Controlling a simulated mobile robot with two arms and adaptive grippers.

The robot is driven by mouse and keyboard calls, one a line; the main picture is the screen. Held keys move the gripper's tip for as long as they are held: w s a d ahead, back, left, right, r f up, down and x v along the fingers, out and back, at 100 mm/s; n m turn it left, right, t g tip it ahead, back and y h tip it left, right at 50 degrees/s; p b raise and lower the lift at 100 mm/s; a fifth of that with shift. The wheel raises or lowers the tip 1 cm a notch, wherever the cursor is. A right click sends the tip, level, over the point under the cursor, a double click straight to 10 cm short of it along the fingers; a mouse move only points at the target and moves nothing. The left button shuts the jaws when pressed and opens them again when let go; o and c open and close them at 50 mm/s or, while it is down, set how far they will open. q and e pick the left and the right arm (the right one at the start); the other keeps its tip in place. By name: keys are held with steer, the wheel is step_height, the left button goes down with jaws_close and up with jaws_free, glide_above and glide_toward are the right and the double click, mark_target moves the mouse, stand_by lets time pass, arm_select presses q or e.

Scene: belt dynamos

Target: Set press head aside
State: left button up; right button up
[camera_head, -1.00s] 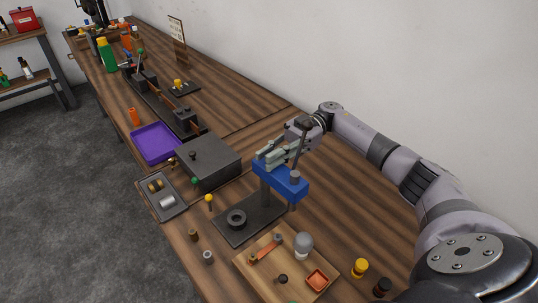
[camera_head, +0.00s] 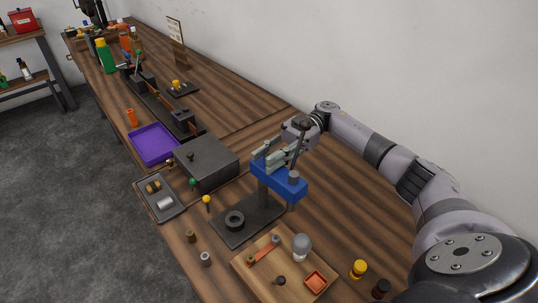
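The press head is a blue block (camera_head: 279,181) on a dark post, above a flat dark base plate (camera_head: 256,221). Whether the fingers touch or grip the block or lever cannot be made out. A dark ring (camera_head: 235,220) lies on the base plate. My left gripper is not in view.
A dark box (camera_head: 211,165) and a grey parts tray (camera_head: 174,208) stand left of the press. A purple tray (camera_head: 154,144) lies beyond. A wooden board (camera_head: 258,281) with small parts is in front. Bare tabletop (camera_head: 340,222) shows right of the press.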

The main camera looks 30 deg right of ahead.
step_height(320, 180, up, 10)
steer(key=shift+f, duration=0.1)
stand_by(0.4)
